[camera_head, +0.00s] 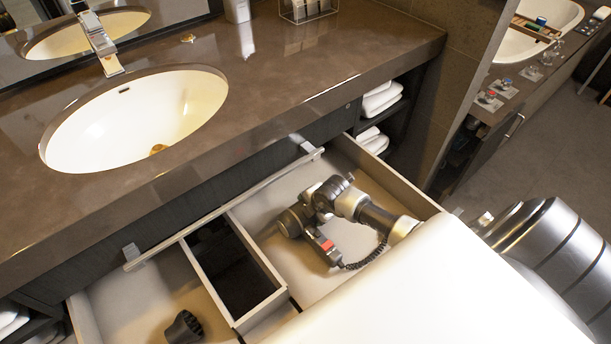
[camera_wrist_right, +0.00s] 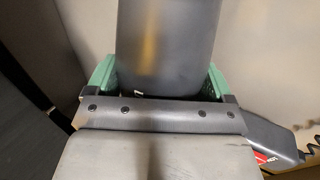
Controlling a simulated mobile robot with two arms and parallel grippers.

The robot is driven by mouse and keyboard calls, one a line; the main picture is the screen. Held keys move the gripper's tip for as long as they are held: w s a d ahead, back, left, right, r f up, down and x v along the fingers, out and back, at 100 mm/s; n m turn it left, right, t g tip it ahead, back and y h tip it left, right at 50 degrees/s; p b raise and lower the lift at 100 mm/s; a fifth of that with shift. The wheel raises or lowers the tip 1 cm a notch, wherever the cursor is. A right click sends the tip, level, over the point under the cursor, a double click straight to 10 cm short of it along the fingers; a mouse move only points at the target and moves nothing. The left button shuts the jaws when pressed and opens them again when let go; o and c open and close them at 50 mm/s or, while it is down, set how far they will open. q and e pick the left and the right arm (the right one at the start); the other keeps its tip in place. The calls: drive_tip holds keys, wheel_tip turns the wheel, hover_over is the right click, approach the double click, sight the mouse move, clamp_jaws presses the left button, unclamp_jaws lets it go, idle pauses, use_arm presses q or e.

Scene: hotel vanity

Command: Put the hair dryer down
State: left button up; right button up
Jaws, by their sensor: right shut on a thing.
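The black and grey hair dryer (camera_head: 326,246) is inside the open drawer (camera_head: 425,203), in its right compartment. Its handle has a red patch, and a dark coiled cord trails from it. My right gripper (camera_head: 322,200) reaches into this compartment from the right. In the right wrist view, the green fingers of my right gripper (camera_wrist_right: 162,75) are shut around the dryer's grey rounded body (camera_wrist_right: 168,40). The red-marked part shows there at lower right. I cannot tell whether the dryer touches the drawer floor. My left gripper is out of view.
A narrow dark compartment (camera_head: 232,270) divides the drawer. A black round attachment (camera_head: 184,328) lies in the left compartment. The counter (camera_head: 330,60) with a sink (camera_head: 135,115) is above. Folded white towels (camera_head: 381,100) sit on a shelf.

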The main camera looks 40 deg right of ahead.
drive_tip(key=w, duration=0.3)
drive_tip(key=shift+w+a+b, duration=0.2)
drive_tip(key=shift+w+b, duration=0.1)
drive_tip(key=shift+w, duration=0.1)
drive_tip(key=shift+s+f, duration=0.15)
drive_tip(key=shift+f, duration=0.4)
drive_tip(key=o, duration=1.3)
drive_tip(key=shift+s+f, duration=0.1)
